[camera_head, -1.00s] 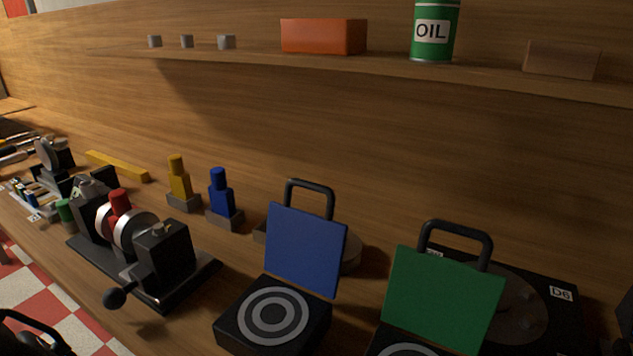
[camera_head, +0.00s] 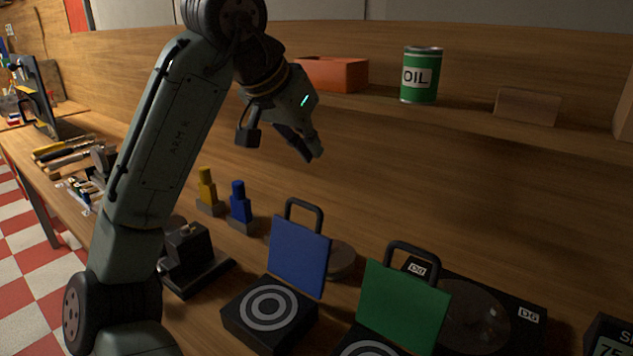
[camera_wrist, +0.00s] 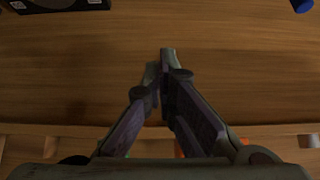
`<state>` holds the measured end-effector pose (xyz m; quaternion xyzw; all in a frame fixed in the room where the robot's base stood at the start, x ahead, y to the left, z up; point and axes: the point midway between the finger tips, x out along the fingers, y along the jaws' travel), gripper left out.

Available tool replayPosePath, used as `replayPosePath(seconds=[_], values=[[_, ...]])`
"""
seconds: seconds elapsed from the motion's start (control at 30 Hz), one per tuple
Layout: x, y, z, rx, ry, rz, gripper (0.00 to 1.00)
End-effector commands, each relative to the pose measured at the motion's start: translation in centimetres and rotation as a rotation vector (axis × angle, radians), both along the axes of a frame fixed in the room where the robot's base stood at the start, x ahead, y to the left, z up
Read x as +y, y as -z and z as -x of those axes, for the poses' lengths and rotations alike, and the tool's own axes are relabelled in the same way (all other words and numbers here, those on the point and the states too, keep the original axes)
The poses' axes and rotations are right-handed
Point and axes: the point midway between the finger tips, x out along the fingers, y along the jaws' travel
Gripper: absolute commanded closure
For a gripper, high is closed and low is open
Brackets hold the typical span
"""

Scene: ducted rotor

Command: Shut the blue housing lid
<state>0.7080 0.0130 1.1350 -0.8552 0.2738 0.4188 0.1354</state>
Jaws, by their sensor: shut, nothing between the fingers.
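The blue housing lid (camera_head: 299,256) stands open, upright and leaning back slightly, in the head view. It has a black loop handle (camera_head: 304,212) on its top edge. The black housing base (camera_head: 270,316) in front of it shows a ringed disc on top. My gripper (camera_head: 314,157) is above and behind the lid, near the back wall, well apart from it. Its fingers are shut and empty. They also show together in the wrist view (camera_wrist: 167,55), over bare wood. The blue lid cannot be made out in the wrist view.
A green lid (camera_head: 402,304) stands open on a similar black box at right. Blue (camera_head: 240,207) and yellow (camera_head: 207,192) pegs stand at left. A shelf above holds an orange box (camera_head: 333,75), an oil can (camera_head: 421,75) and a wooden block (camera_head: 527,106).

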Motion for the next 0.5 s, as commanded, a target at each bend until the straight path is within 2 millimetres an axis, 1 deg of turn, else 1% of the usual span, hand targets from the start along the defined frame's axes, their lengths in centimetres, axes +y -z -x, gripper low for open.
replayPosePath(seconds=[0.07,0.17,0.27,0.5], values=[[0.1,0.4,0.6,0.048,0.007,-0.031,1.0],[-0.1,1.1,0.5,0.065,0.012,-0.039,1.0],[-0.6,2.3,-0.1,0.064,0.013,-0.038,1.0],[-2.2,6.3,-2.3,0.062,0.012,-0.039,1.0]])
